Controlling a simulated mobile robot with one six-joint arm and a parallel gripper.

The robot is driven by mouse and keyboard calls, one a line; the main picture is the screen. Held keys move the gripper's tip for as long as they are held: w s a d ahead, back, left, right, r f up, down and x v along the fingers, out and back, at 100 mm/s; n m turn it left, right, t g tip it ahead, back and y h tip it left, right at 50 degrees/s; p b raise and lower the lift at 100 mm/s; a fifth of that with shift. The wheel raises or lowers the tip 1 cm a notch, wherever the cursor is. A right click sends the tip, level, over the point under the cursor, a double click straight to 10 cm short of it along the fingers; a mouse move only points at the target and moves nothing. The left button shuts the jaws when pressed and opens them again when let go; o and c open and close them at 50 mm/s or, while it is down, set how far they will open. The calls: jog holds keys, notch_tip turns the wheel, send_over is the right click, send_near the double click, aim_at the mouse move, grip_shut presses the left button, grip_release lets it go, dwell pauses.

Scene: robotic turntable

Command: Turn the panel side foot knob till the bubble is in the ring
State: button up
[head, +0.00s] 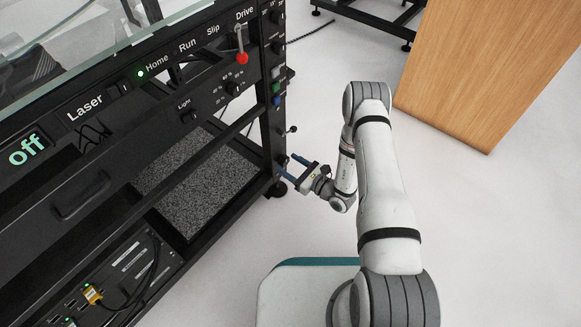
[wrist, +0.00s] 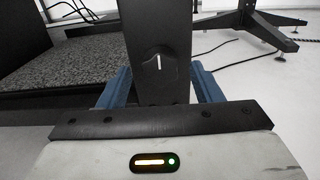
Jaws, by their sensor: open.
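A black knob (wrist: 158,63) with a white mark pointing up sits on the face of a dark post (wrist: 151,25) in the wrist view. In the head view the post is the corner leg of the black rack (head: 269,130), with a dark foot (head: 277,188) on the floor. My gripper (head: 291,167) is open beside the lower part of this leg. I cannot make out a bubble or ring in either view.
A speckled grey slab (head: 195,185) lies inside the rack. A wooden block (head: 490,70) stands at the upper right.

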jog(key=shift+w+a, duration=0.25)
jog(key=shift+a, duration=0.05)
jog(key=shift+c, duration=0.5)
jog(key=shift+s, duration=0.1)
jog(key=c, duration=0.9)
